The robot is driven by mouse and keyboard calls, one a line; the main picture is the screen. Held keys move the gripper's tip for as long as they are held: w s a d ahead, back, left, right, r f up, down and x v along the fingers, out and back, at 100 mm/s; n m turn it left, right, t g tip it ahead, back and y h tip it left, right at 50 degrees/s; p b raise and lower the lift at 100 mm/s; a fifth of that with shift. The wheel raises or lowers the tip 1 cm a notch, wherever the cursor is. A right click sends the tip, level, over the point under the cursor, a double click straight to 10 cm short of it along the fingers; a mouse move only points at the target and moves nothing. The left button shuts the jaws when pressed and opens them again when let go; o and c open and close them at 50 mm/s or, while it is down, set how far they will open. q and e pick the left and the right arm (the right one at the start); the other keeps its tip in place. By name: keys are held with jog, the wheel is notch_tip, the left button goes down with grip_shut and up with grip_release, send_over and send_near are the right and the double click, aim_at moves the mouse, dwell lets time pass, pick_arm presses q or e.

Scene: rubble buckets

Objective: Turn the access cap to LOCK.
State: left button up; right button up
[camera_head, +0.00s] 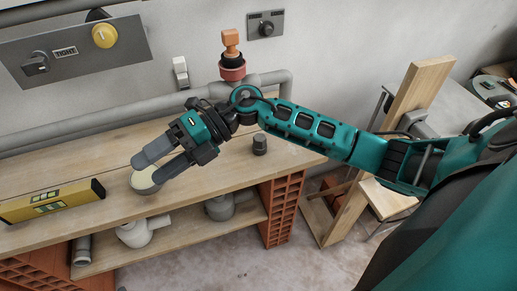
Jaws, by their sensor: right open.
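A round cap-like thing (144,181) with a pale yellow top sits on the wooden bench. It may be the access cap; no LOCK mark is readable on it. My right gripper (146,170) reaches in from the right with its two grey fingers apart, over and around this thing. The fingers hide part of it, and I cannot tell whether they touch it. My left gripper is out of view.
A grey wall panel (130,52) carries a dark knob (36,63), a yellow knob (104,36) and a "TIGHT" label. A yellow spirit level (52,202) and a small dark cylinder (259,145) are on the bench (110,212). A grey pipe (90,121) runs behind.

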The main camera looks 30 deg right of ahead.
jog(key=w+d+f+n+h+b, duration=0.25)
jog(key=d+f+h, duration=0.25)
jog(key=d+h, duration=0.3)
jog(key=h+b, duration=0.2)
jog(key=h, duration=0.5)
send_over(262, 138)
jog(key=shift+m, duration=0.45)
jog(key=f, duration=0.4)
jog(key=shift+w+a+f, duration=0.15)
jog(key=shift+w, duration=0.05)
jog(key=f, duration=0.5)
jog(key=shift+s+f, duration=0.1)
jog(key=shift+s, duration=0.15)
jog(key=shift+f, duration=0.3)
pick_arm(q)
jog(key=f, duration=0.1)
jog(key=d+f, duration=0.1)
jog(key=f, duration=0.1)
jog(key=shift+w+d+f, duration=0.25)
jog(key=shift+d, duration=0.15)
pick_arm(e)
jog(key=shift+c, duration=0.5)
jog(key=shift+d, duration=0.2)
jog(key=c, duration=0.6)
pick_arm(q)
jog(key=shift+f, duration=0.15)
pick_arm(e)
jog(key=shift+r, duration=0.1)
jog(key=c, duration=0.3)
